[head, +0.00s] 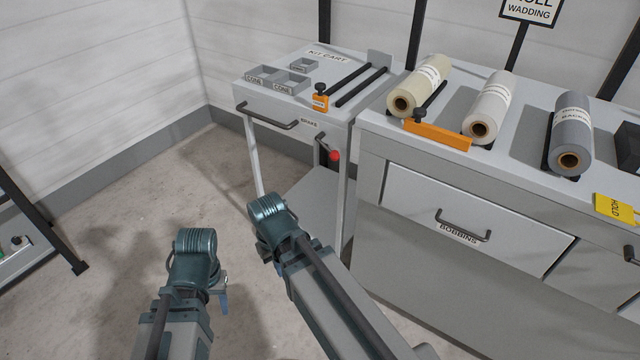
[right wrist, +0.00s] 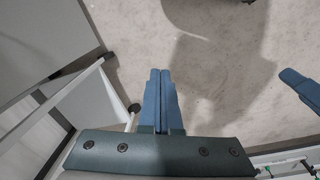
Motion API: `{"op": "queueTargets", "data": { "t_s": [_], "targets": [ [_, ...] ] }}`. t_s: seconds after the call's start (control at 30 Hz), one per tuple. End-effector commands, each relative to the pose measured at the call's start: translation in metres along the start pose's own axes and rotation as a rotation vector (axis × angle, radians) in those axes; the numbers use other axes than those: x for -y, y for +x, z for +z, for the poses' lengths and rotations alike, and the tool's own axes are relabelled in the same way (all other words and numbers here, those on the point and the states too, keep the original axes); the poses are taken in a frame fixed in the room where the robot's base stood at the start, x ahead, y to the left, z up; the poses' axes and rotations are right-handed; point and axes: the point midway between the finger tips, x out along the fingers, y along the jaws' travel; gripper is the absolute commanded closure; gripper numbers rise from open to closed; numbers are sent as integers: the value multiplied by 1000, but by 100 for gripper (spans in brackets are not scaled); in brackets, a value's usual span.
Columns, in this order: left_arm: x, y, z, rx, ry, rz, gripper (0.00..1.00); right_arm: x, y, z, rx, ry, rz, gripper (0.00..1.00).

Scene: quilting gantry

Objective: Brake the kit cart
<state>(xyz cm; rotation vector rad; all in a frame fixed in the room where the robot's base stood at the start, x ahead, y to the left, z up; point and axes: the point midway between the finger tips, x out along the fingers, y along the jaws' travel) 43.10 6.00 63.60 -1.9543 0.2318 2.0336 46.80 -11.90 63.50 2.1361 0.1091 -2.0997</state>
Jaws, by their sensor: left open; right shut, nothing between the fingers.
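The kit cart (head: 318,113) stands at the back, against the left end of the grey counter. Its brake lever, a dark bar with a red knob (head: 334,155), is on the front under the BRAKE label. My right gripper (right wrist: 160,78) is shut and empty over the floor, its fingers together; in the head view my own wrist hides it. My left gripper (head: 224,294) is open, low at the front left, mostly hidden behind its wrist. One blue finger (right wrist: 298,86) at the right edge of the right wrist view looks like part of it. Neither gripper touches the brake.
The cart has a front handle (head: 268,122) and a lower shelf (head: 308,200). A cart leg and a dark caster (right wrist: 134,108) show near my right gripper. The counter (head: 372,180) with rolls stands right. Floor (head: 130,200) at left is clear.

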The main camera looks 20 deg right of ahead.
Motion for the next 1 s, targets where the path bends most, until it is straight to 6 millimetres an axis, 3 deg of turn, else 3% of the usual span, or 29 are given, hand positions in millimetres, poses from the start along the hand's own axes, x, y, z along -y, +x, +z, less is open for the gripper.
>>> {"op": "queueTargets", "data": {
  "t_s": [0.03, 0.47, 0.63, 0.77, 1.0],
  "targets": [
    [-3, 27, -2, 0, 0, 0, 50, -3, 28, -2, -3, 9, 2, 100],
    [-13, 138, -8, -2, 3, -1, 50, -46, 139, -18, -21, 23, 99, 100],
    [-17, 181, -11, -2, 3, -2, 50, -81, 176, -36, -6, -50, 271, 100],
    [-18, 192, -11, -2, 4, -2, 50, -116, 167, -59, 35, -174, 508, 100],
    [-18, 193, -11, -2, 4, -2, 50, -149, 104, -105, 145, -387, 935, 100]
  ]
}}
